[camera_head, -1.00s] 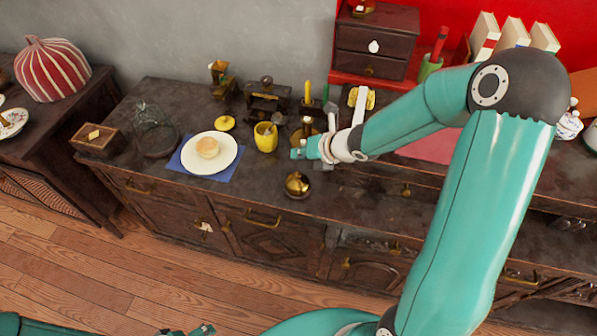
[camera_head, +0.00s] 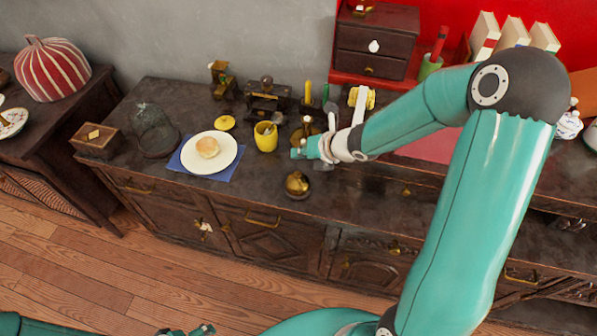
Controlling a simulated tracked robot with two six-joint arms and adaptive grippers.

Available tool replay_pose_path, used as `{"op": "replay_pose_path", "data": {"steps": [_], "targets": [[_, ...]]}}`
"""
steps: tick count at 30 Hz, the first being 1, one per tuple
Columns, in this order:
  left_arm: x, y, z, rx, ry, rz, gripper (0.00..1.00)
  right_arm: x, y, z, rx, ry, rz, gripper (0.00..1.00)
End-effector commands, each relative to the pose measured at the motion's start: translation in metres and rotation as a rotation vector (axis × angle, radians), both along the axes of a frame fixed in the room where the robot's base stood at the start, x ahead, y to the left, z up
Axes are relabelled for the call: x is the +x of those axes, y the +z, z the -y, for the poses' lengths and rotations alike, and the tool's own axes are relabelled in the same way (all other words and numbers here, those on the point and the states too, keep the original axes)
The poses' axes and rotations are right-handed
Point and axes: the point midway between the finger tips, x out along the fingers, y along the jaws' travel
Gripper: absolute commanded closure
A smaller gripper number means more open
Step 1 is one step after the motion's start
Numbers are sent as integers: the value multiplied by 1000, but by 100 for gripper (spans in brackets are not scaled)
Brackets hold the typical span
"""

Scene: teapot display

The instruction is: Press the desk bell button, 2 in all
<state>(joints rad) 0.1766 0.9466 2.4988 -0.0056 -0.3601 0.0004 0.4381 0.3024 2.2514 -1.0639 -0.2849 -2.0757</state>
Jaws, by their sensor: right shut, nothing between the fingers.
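The desk bell (camera_head: 297,185), a small round brass-coloured dome on a dark base, stands near the front edge of the dark wooden sideboard (camera_head: 255,190). My right gripper (camera_head: 325,163) is shut and empty, behind and slightly right of the bell in the picture. It looks apart from the bell; its fingertips are small and partly hidden by the wrist, so its height above the top is hard to judge. At the bottom left edge a small part of my left arm's end (camera_head: 188,330) shows, too cut off to read its fingers.
Left of the bell, a white plate (camera_head: 229,164) with a bun lies on a blue napkin (camera_head: 232,177). A yellow cup (camera_head: 265,137) stands behind the bell. A glass dome (camera_head: 154,130) and a wooden box (camera_head: 95,141) are at the left. The sideboard's front strip beside the bell is clear.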

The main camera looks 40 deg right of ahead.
Motion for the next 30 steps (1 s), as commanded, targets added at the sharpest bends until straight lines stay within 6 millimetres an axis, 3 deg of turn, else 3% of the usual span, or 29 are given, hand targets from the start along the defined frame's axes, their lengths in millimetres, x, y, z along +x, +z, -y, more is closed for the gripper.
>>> {"op": "replay_pose_path", "data": {"steps": [19, 23, 30], "targets": [[0, 0, 0, 0, 0, 0, 18, 0, 0, 0, 55, -54, -14, 100], [0, 0, 0, 0, 0, 0, 18, 2, 2, -1, 170, -163, -36, 100], [0, 8, 0, 0, 0, 0, 18, 8, 10, -4, 540, -492, -119, 100]]}}
